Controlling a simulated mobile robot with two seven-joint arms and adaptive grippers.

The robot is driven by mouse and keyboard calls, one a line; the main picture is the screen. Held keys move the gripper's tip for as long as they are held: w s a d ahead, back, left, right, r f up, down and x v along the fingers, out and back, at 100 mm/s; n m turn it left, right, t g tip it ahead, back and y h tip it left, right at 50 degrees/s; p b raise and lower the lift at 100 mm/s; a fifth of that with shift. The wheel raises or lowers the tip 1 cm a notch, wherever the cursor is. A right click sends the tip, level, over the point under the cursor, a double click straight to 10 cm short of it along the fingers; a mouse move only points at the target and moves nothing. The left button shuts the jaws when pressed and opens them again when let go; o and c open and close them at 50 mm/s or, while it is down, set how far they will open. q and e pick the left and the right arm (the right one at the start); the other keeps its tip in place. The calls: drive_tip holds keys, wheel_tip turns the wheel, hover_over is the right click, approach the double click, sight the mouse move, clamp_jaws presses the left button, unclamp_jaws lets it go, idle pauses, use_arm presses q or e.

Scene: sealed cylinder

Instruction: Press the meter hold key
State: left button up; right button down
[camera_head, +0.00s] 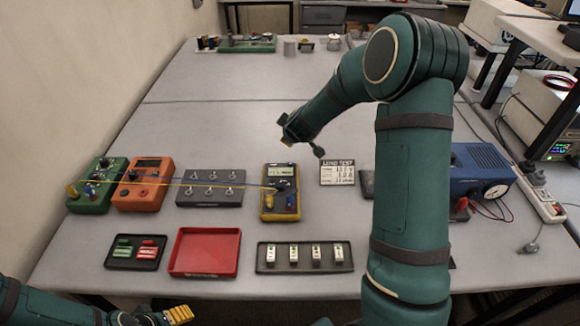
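The yellow multimeter (268,207) with a dark face and a lit display lies near the middle of the table. Its hold key is too small to make out. Leads run from it to the left. My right gripper (302,146) hangs above the table, beyond the meter and slightly to its right in the picture, apart from it. No object shows in it, and its finger opening is unclear. My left gripper (180,315) is at the bottom left edge, partly cut off, far from the meter; its finger opening is unclear.
Left of the meter are a switch box (210,201), an orange unit (143,196) and a green unit (90,205). In front lie a red tray (205,269) and black trays. A load-test card (338,172) and blue box (480,168) are right.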

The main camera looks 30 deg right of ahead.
drive_tip(key=b, duration=0.6)
hover_over(291, 163)
drive_tip(key=f, duration=0.6)
drive_tip(key=shift+w+d+f, duration=0.15)
drive_tip(key=shift+w+d, duration=0.15)
drive_tip(key=shift+w, duration=0.05)
drive_tip(key=shift+f, duration=0.45)
drive_tip(key=shift+f, duration=0.1)
drive_tip(key=shift+f, duration=0.3)
drive_tip(key=shift+f+b, duration=0.4)
drive_tip(key=shift+b, duration=0.1)
idle(0.5)
idle(0.3)
drive_tip(key=shift+r+p, duration=0.85)
drive_tip(key=shift+p, duration=0.1)
